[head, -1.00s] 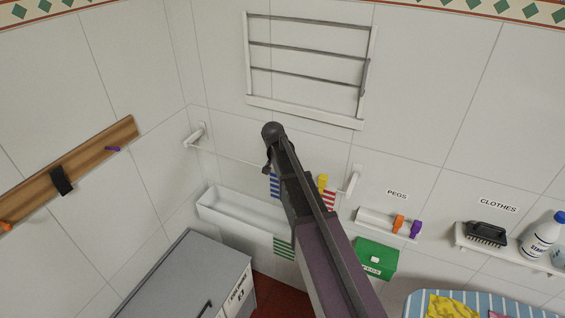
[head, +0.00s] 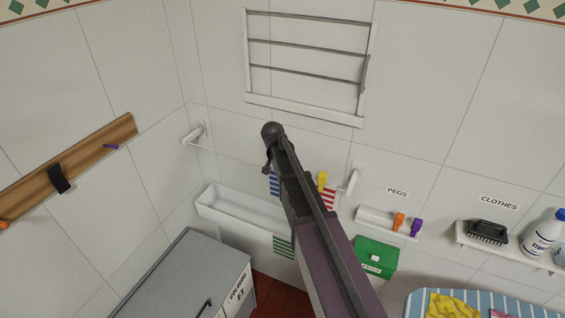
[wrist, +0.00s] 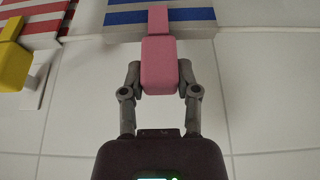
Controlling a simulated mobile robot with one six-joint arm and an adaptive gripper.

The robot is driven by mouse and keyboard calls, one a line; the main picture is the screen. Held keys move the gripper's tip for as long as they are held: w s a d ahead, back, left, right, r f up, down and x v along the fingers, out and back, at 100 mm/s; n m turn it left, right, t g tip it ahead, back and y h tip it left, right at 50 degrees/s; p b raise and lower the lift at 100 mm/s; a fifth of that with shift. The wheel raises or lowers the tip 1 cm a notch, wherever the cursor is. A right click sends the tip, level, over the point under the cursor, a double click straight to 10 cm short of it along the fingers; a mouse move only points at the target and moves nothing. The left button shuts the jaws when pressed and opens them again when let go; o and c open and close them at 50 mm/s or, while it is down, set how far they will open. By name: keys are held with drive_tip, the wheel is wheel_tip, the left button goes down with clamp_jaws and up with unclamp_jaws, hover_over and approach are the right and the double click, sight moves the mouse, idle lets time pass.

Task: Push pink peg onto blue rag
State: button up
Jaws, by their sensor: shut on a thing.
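The pink peg (wrist: 160,66) is gripped between the two fingers of my gripper (wrist: 160,80) in the wrist view. Its narrow end overlaps the edge of the blue-and-white striped rag (wrist: 196,15) at the top of that view. I cannot tell how far the peg sits over the cloth. In the head view, part of the blue rag (head: 274,184) shows on the line, left of my arm. My arm hides the peg and most of my gripper there.
A yellow peg (head: 322,181) holds a red-striped rag (head: 328,200) close by on the same line; it also shows at the left in the wrist view. A white trough (head: 240,212) is below. A peg shelf (head: 375,218) is at right.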

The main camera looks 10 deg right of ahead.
drive_tip(key=shift+f+b, duration=0.4)
drive_tip(key=shift+f, duration=0.05)
idle(0.3)
drive_tip(key=o, duration=0.8)
drive_tip(key=shift+r, duration=0.15)
